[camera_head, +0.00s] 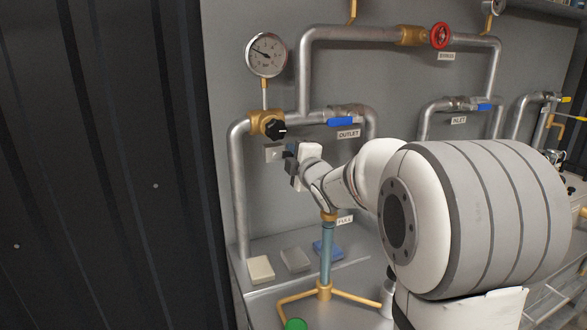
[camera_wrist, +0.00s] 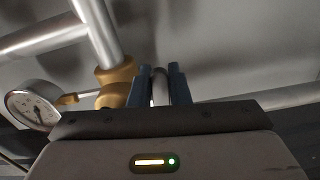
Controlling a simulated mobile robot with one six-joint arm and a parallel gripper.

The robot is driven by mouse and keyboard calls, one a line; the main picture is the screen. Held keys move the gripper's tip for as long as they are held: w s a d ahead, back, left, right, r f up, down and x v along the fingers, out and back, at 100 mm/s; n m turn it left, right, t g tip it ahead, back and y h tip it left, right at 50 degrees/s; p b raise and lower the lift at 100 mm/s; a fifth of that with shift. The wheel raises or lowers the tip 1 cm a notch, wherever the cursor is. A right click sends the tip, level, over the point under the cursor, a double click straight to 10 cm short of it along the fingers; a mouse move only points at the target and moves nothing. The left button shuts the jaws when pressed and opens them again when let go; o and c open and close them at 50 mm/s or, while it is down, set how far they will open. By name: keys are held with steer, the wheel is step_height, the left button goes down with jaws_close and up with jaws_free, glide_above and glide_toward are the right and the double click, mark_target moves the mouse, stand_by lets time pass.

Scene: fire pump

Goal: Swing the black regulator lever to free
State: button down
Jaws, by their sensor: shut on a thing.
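The black regulator lever (camera_head: 275,129) with a white mark sits on the brass regulator body (camera_head: 258,122), below the round gauge (camera_head: 266,54). My gripper (camera_head: 289,150) is just below and right of its knob, in front of the wall. In the wrist view my gripper's blue fingers (camera_wrist: 160,80) are closed around a narrow, round-topped part, which I take to be the lever. The brass body (camera_wrist: 115,75) is left of the fingers there, with the gauge (camera_wrist: 33,105) farther left. The fingers hide much of the contact.
A blue-handled outlet valve (camera_head: 341,122) is right of my gripper. A grey plate (camera_head: 273,153) is on the wall beside it. A red handwheel (camera_head: 440,35) is on the upper pipe. A blue-grey post (camera_head: 327,255) stands below. Small blocks (camera_head: 261,269) lie on the shelf.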

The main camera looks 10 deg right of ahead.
steer(key=shift+n+b, duration=0.6)
steer(key=shift+b, duration=0.25)
steer(key=shift+r, duration=0.3)
steer(key=c, duration=1.4)
jaws_free()
steer(key=shift+o, duration=0.2)
steer(key=s+d, duration=0.1)
steer(key=s, duration=0.6)
steer(key=shift+s+d+b, duration=0.3)
steer(key=shift+b, duration=0.15)
